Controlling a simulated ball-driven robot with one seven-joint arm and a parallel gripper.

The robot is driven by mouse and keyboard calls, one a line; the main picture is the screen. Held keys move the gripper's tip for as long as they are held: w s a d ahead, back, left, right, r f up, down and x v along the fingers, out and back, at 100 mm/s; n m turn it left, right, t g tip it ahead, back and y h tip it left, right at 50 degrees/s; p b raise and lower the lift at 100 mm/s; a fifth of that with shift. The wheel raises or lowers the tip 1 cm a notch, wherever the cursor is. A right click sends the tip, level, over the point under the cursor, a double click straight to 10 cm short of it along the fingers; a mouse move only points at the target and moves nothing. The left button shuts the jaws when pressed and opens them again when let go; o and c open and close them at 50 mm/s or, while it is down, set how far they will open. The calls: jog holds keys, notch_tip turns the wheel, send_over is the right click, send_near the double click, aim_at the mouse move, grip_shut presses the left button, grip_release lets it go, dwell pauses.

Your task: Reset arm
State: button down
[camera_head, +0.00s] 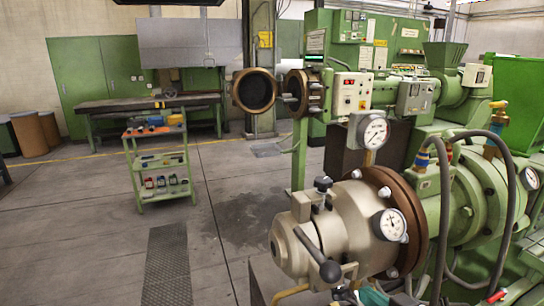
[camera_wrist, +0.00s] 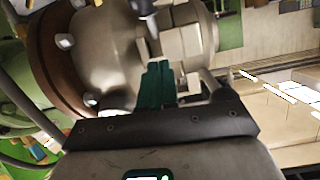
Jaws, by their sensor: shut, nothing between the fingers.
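My gripper (camera_wrist: 158,68) shows in the wrist camera view with its two teal fingers together and nothing between them. The fingers point up in the picture toward the silver extruder head (camera_wrist: 115,50), which fills much of the upper middle; I cannot tell whether they touch it. In the head camera view the same kind of silver head (camera_head: 345,232) sits at the lower right, on a brown flange (camera_head: 400,190). My gripper cannot be made out clearly in the head view.
A black-knobbed lever (camera_head: 318,255) and pressure gauges (camera_head: 390,225) stick out from the extruder head. Green machines fill the right side. A green trolley (camera_head: 160,165) with bottles stands at the left, before a workbench (camera_head: 150,103). The grey floor between is mostly clear.

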jog(key=s+d+f+m+g+h, duration=0.15)
jog(key=s+f+g, duration=0.45)
jog(key=s+f, duration=0.75)
jog(key=s+d+f+g+h, duration=0.1)
jog(key=s+d+f+g, duration=0.1)
jog(key=s, duration=0.7)
jog(key=s+d+f+m+g+h, duration=0.1)
jog(key=s+d+f+g+h, duration=0.1)
jog(key=s+f, duration=0.4)
jog(key=s+d+g, duration=0.1)
jog(key=s+g, duration=0.1)
jog(key=s, duration=0.1)
jog(key=shift+s+d+f+g, duration=0.2)
jog(key=shift+f+g, duration=0.1)
jog(key=shift+f, duration=0.1)
jog(key=c, duration=1.8)
grip_release()
jog(key=shift+m, duration=0.25)
